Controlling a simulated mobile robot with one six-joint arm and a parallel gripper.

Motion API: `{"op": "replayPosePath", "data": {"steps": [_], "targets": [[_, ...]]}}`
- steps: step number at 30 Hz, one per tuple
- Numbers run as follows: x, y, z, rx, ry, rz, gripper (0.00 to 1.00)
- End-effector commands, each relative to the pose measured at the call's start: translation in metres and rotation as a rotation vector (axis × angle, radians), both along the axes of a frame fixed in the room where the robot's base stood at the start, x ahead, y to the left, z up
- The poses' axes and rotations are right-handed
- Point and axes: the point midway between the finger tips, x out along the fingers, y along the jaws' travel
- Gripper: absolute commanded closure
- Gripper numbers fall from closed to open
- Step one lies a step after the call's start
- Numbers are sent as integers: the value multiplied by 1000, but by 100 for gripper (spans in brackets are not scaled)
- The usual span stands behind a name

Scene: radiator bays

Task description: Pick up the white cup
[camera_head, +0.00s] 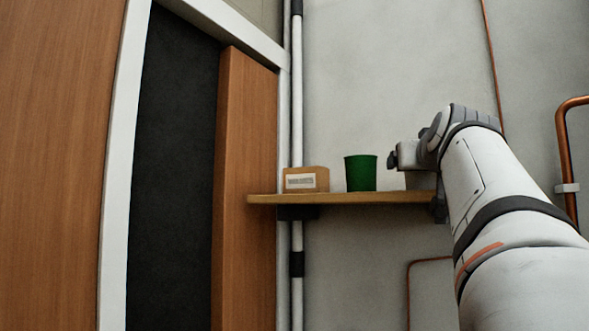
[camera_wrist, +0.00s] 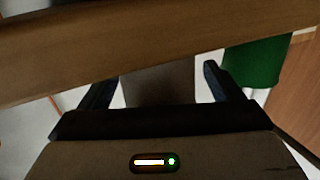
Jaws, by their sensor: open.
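The white cup (camera_head: 420,181) stands on the wooden shelf (camera_head: 345,198) at its right end in the head view, mostly hidden behind my arm. In the wrist view, which looks upside down, the cup (camera_wrist: 158,88) shows as a shaded grey-beige shape. It lies between the two dark fingers of my gripper (camera_wrist: 158,76). The gripper is open, with a gap seen on the right side of the cup.
A green cup (camera_head: 361,173) stands left of the white cup; in the wrist view it (camera_wrist: 256,62) is close outside the right finger. A cardboard box (camera_head: 306,180) with a label sits further left. The shelf edge (camera_wrist: 150,45) crosses the wrist view. Copper pipes (camera_head: 565,150) run at the right.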

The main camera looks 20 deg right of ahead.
Motion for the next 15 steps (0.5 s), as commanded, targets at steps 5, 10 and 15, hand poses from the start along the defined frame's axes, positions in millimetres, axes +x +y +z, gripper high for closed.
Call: {"op": "replayPosePath", "data": {"steps": [5,10,15], "targets": [[13,-6,1,-1,0,0,14],[13,-6,0,-1,0,1,14],[13,-6,0,-1,0,1,24]]}}
